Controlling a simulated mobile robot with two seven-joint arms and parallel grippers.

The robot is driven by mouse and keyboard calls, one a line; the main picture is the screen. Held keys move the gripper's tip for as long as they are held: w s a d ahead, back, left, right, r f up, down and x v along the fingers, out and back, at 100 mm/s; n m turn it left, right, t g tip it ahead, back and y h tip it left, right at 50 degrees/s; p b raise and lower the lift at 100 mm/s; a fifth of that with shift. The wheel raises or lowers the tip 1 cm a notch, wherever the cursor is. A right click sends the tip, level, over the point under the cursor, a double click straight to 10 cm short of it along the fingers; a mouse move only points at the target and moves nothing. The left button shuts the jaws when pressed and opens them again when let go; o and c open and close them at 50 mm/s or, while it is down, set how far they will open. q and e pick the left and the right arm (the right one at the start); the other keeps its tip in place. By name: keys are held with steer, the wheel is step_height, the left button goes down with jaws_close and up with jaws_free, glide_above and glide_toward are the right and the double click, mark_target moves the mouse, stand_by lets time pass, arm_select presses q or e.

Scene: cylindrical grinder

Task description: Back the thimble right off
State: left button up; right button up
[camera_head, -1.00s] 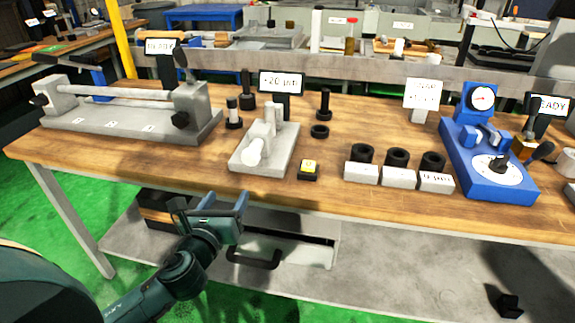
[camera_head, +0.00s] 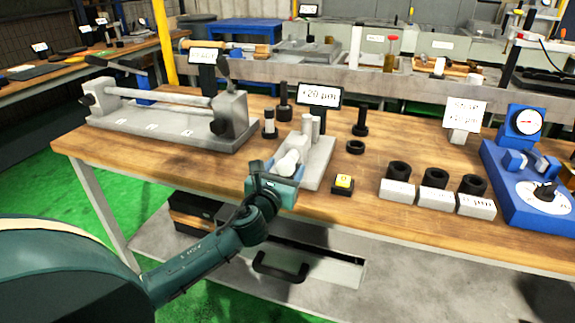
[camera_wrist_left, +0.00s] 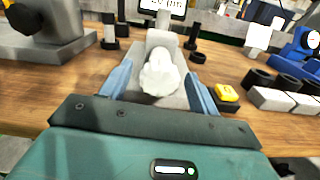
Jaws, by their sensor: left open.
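The thimble (camera_head: 287,163) is a pale, rounded knob on the near end of a grey bench gauge (camera_head: 318,160). In the left wrist view the thimble (camera_wrist_left: 161,76) faces me, centred between the two blue fingers. My left gripper (camera_head: 276,170) is at the front of the gauge, and its fingers (camera_wrist_left: 158,88) are open on either side of the thimble with gaps showing. I cannot tell how far along the thimble the fingertips reach. A display (camera_head: 318,96) behind the gauge reads about 20 µm; its sign is unclear. My right gripper is not in view.
A yellow-topped button block (camera_head: 343,184) stands just right of the gauge. Several black rings on labelled blocks (camera_head: 436,193) are farther right, near a blue dial device (camera_head: 530,185). A grey bench fixture (camera_head: 165,125) is at left.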

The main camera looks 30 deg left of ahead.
arm_select(q)
steer(key=shift+x, duration=1.3)
steer(key=shift+c, duration=0.3)
steer(key=c, duration=0.9)
